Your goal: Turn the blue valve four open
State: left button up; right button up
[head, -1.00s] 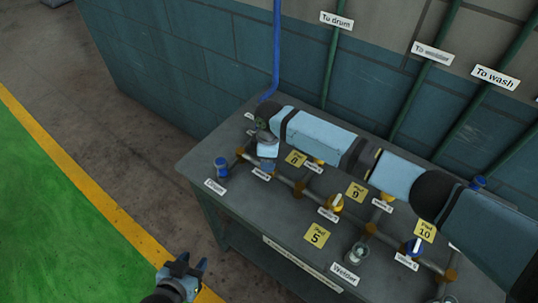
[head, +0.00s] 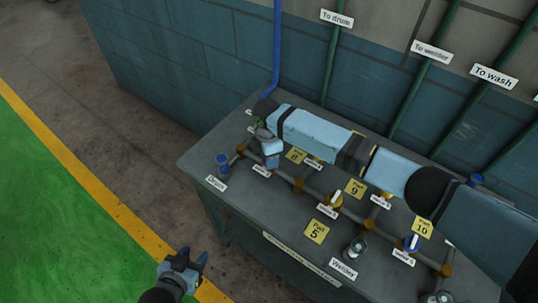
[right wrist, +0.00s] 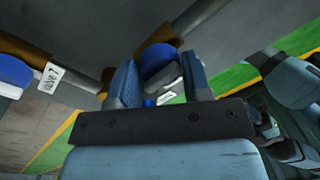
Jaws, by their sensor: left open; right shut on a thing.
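My right gripper (head: 271,158) reaches over the bench from the right, pointing down at a valve on the left part of the pipework. In the right wrist view, its two blue fingers (right wrist: 159,88) are on either side of a blue valve knob (right wrist: 157,59) with a pale part, and it is shut on that knob. In the head view the gripper hides most of this valve. A small label (head: 262,171) lies just below it, too small to read. My left gripper (head: 193,257) is open and empty, in front of the bench at the lower left.
A blue pipe (head: 277,50) and the wall stand behind.

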jog(key=shift+a+r, duration=0.1)
jog(key=o, duration=0.9)
notch_tip(320, 180, up, 14)
jog(key=w+b, duration=0.1)
jog(key=shift+a, duration=0.2)
jog(key=shift+f, duration=0.2)
